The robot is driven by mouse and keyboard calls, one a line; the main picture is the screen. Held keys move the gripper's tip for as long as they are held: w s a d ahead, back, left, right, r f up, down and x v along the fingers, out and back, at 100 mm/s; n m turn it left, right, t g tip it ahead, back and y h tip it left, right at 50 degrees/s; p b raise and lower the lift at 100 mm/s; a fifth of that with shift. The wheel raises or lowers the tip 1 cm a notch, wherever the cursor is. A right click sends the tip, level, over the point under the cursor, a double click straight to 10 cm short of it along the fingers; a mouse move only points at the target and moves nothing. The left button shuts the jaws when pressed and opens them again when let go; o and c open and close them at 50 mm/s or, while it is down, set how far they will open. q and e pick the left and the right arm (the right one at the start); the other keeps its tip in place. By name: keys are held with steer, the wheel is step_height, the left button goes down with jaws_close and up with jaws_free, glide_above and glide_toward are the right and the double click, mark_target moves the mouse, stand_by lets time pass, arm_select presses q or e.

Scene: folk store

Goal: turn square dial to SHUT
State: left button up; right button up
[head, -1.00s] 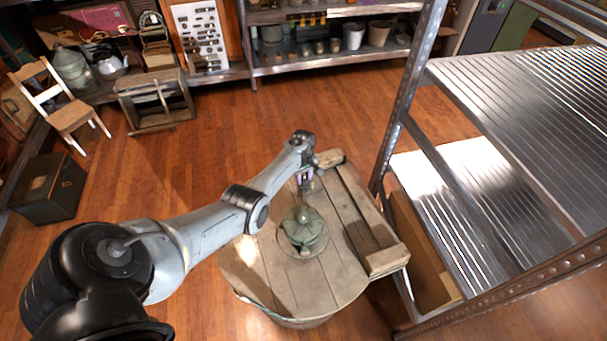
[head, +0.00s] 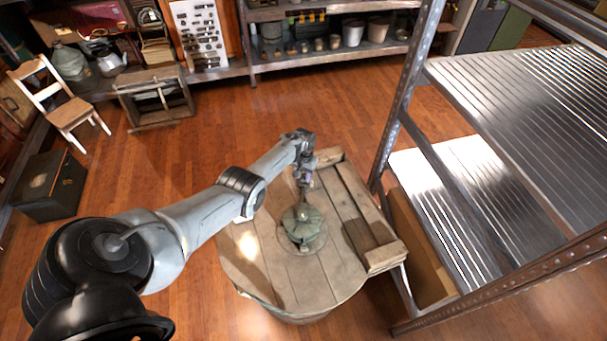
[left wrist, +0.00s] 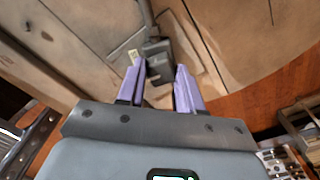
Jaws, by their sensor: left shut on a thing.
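A grey-green round device (head: 303,228) stands on the round wooden top of a barrel (head: 262,283). My left gripper (head: 304,183) reaches down at the far side of this device. In the left wrist view its two purple fingers (left wrist: 160,75) close around a small dark grey block (left wrist: 156,50), which seems to be the square dial. The fingers hide part of its sides. A small pale tag (left wrist: 133,55) shows beside the block; I cannot read any SHUT mark on it. My right gripper is in neither view.
A wooden crate-like frame (head: 378,262) lies on the right side of the barrel top. A metal shelf rack (head: 400,110) stands close to the right. The floor left of the barrel is open, with a chair (head: 68,112) and a dark box (head: 50,187) farther off.

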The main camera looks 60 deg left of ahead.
mark_target(304, 176)
arm_select(q)
steer(key=shift+m, duration=0.9)
steer(key=o, duration=1)
steer(key=shift+o, duration=0.2)
step_height(304, 176, up, 11)
steer(key=p, duration=0.6)
